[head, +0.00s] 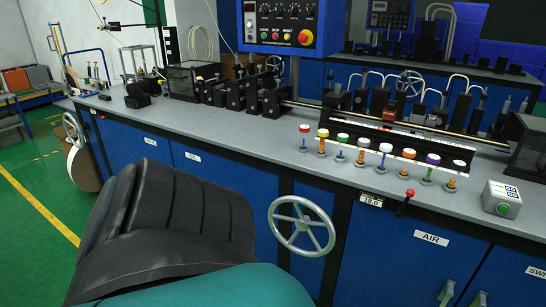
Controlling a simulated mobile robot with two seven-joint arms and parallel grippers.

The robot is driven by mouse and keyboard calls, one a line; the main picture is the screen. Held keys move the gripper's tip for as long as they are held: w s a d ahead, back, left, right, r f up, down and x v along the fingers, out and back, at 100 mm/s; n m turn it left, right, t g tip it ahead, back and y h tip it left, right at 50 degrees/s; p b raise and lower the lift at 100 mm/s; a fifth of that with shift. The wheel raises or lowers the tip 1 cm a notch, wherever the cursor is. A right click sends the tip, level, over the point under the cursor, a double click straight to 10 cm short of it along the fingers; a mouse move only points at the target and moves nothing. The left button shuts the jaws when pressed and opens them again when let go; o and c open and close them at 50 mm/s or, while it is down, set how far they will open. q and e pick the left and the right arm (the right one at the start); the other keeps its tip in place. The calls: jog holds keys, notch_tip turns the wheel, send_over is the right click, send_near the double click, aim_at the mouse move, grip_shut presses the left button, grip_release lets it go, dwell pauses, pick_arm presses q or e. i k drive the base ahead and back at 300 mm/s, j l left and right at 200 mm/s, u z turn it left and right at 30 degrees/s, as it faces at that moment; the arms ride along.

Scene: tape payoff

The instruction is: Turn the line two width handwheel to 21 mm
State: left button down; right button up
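A grey spoked handwheel (302,226) is mounted on the blue front of the near bench, just right of the picture's middle. No label naming its line is readable. A small white readout (370,201) sits on the bench's front edge to its right; its digits are tiny and look like 18.0, but I cannot be sure. Another handwheel (73,130) shows at the bench's far left end. Neither of my grippers is in view, and nothing is seen touching the near wheel.
A black ribbed shape (165,215) and a teal surface (215,288) fill the lower left and hide part of the bench front. A red-knobbed lever (405,202), several coloured knobs and a grey button box (496,198) are at right. A control panel (280,25) stands behind.

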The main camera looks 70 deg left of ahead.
aim_at(303, 224)
jog(key=u, duration=2.05)
